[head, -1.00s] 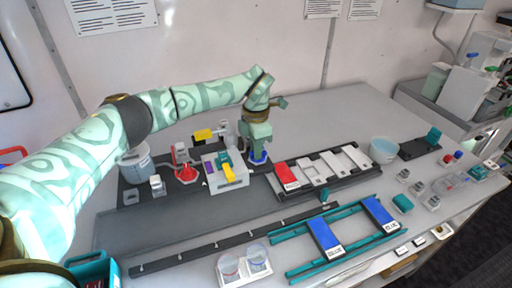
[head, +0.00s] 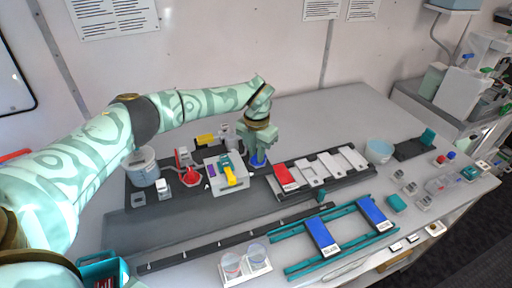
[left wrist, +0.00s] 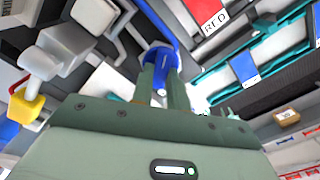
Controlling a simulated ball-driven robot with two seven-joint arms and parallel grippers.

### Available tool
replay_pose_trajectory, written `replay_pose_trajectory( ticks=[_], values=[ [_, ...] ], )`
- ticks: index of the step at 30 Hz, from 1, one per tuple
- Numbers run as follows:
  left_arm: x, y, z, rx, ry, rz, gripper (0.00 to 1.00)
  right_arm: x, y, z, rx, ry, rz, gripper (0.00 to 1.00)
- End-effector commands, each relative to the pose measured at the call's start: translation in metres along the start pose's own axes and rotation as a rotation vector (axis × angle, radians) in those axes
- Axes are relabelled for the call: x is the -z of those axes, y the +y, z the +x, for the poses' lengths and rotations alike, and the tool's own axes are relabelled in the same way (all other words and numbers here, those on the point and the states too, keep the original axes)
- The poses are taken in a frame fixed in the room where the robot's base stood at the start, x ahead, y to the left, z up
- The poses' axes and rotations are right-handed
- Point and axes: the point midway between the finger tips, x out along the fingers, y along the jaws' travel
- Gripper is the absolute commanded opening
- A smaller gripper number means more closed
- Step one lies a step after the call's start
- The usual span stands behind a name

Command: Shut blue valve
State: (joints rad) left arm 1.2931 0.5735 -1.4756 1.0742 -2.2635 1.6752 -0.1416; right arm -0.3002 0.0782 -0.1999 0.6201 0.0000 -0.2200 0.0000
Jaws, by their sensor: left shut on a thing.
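The blue valve (head: 258,161) sits on the dark base, right of the white box with the yellow and teal levers. It also shows in the left wrist view (left wrist: 163,53), between the fingertips. My left gripper (head: 258,154) points down over it and is shut on it; its two fingers (left wrist: 164,82) flank the blue part in the left wrist view. The fingers hide part of the valve in the head view. My right gripper is not in view.
A red valve (head: 190,176) and a yellow-handled part (head: 206,139) stand to the left. A rack with a red card (head: 286,177) is close on the right. Teal rails with blue cards (head: 322,235) lie in front.

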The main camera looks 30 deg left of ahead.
Motion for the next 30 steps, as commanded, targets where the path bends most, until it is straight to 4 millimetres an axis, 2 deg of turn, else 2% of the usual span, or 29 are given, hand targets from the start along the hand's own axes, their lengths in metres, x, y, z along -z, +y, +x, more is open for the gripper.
replay_pose_trajectory(
  ticks=[1, 21, 30],
  values=[
    [-0.001, 0.000, -0.004, -0.001, -0.003, -0.042, 0.00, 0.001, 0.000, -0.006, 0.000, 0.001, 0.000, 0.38],
    [-0.002, -0.003, -0.004, 0.001, -0.005, -0.668, 0.00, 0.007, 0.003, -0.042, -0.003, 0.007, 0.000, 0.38],
    [-0.003, -0.003, -0.003, 0.001, -0.006, -0.876, 0.00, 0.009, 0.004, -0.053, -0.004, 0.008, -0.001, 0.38]
  ],
)
